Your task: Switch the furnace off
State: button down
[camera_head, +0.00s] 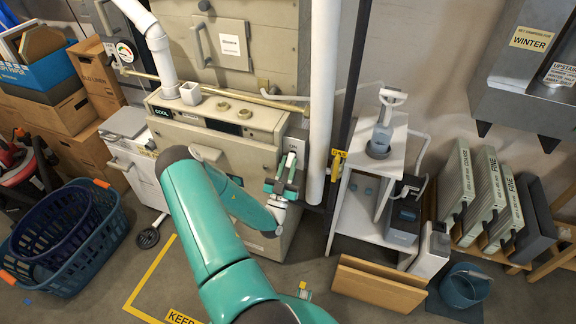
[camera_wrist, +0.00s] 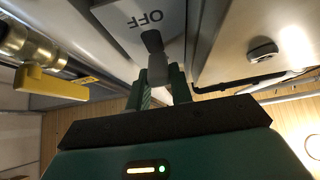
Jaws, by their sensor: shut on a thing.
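The furnace (camera_head: 215,130) is a beige cabinet with a small "COOL" display on top. A grey switch box (camera_head: 297,141) is mounted at its right front corner. In the wrist view the switch box (camera_wrist: 140,18) shows the word "OFF" upside down. Its dark lever (camera_wrist: 154,45) sticks out toward my gripper (camera_wrist: 160,88). My green fingers are shut on the lever, one on each side. In the head view my gripper (camera_head: 282,180) is at the switch box and covers its lower part. The lever's exact setting is unclear.
A white vertical pipe (camera_head: 322,90) and a yellow valve handle (camera_head: 337,165) stand just right of the switch box. The handle (camera_wrist: 50,84) is also close in the wrist view. A white shelf stand (camera_head: 350,217) is farther right. Laundry baskets (camera_head: 95,230) lie left.

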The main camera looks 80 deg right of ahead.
jog(key=shift+d, duration=0.1)
jog(key=c, duration=1.5)
grip_release()
jog(key=v, duration=1.3)
jog(key=shift+a+f, duration=0.25)
jog(key=shift+a, duration=0.1)
jog(key=shift+w, duration=0.15)
